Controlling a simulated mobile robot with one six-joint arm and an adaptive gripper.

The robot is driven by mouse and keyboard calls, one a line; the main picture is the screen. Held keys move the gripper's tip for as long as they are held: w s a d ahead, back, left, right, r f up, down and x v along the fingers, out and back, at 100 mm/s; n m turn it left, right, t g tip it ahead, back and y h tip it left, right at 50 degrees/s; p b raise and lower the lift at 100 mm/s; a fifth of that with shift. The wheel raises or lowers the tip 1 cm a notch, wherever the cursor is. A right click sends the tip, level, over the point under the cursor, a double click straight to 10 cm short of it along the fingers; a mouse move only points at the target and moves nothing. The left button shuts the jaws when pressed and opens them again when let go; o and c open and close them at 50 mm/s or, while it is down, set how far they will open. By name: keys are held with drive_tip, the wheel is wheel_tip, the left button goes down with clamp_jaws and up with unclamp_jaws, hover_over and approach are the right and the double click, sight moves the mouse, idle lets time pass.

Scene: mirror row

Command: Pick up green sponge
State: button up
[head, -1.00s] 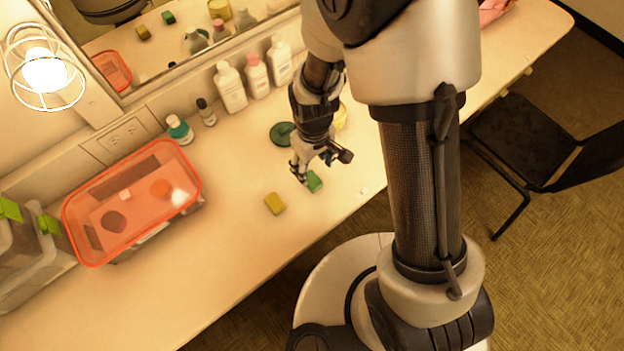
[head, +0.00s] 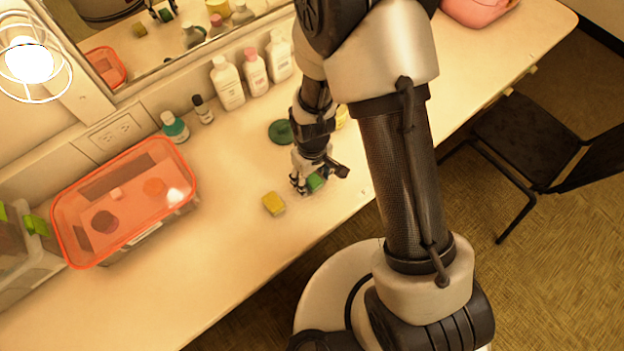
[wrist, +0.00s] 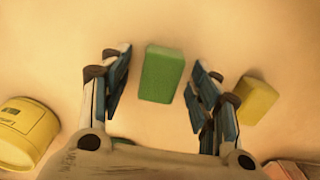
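The green sponge (wrist: 162,74) lies on the countertop between the two fingers of my gripper (wrist: 160,85) in the wrist view. A gap shows between the sponge and the finger on each side. In the head view the green sponge (head: 316,182) is partly hidden by my gripper (head: 307,184), which is low over the counter. My gripper is open. A yellow sponge (head: 273,203) lies to the left of the green one in the head view; it also shows just outside the right finger in the wrist view (wrist: 255,101).
A clear bin with an orange lid rim (head: 56,222) stands on the counter at left. White bottles (head: 228,84) line the mirror. A dark green round item (head: 280,132) sits behind my gripper. A yellow tub (wrist: 25,135) is in the wrist view. The front counter is clear.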

sight(312, 178)
drive_tip(key=c, duration=0.9)
drive_tip(key=shift+o, duration=0.2)
drive_tip(key=shift+r, duration=0.15)
wheel_tip(312, 178, up, 20)
drive_tip(key=p, duration=0.6)
drive_tip(key=shift+p, duration=0.4)
